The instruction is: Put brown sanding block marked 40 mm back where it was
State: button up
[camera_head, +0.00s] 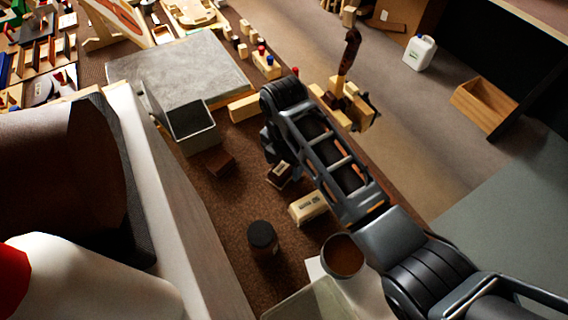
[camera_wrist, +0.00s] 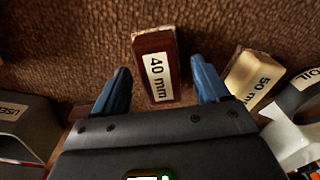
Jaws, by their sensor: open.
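The brown sanding block marked 40 mm (camera_wrist: 149,42) lies on the brown bench mat in the wrist view, its white label facing up. My gripper (camera_wrist: 163,84) is open, with one blue finger on each side of the block's near end. Gaps show between both fingers and the block, so it is not gripped. In the head view the small dark block with a pale label (camera_head: 280,173) sits beside my arm, left of the cream block. My fingertips are hidden there behind the arm.
A cream block marked 50 mm (camera_wrist: 252,78) lies close to the right finger; it also shows in the head view (camera_head: 307,207). A grey open box (camera_head: 194,137), a plain brown block (camera_head: 214,161) and a dark jar (camera_head: 263,239) stand nearby.

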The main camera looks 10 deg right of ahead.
aim_at(284, 164)
notch_tip(284, 164, up, 11)
dwell(0.3)
